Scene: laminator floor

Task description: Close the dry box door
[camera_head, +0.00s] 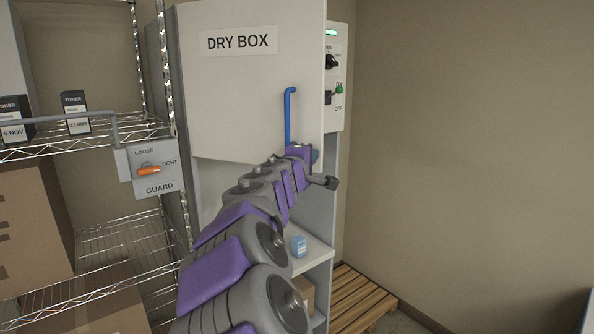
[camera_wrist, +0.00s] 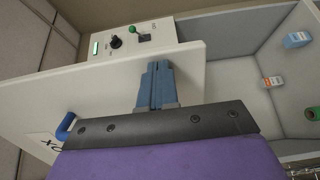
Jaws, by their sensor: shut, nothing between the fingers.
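The dry box door (camera_head: 235,100) is a white panel labelled DRY BOX, with a blue handle (camera_head: 289,115) near its right edge. It stands partly open; the wrist view shows the door (camera_wrist: 110,85) and the box interior (camera_wrist: 255,65) beside it. The handle (camera_wrist: 66,127) is at the lower left there. My gripper (camera_wrist: 157,68) has its blue fingers together and empty, overlapping the door face near its edge. I cannot tell whether they touch it. In the head view my arm mostly hides the gripper, just below the handle.
A control panel (camera_head: 334,85) with a green knob is on the box's right side. A blue carton (camera_head: 299,245) sits inside on a shelf. A wire rack (camera_head: 125,235) with a guard lever (camera_head: 149,170) stands left. A wooden pallet (camera_head: 355,300) lies at the lower right.

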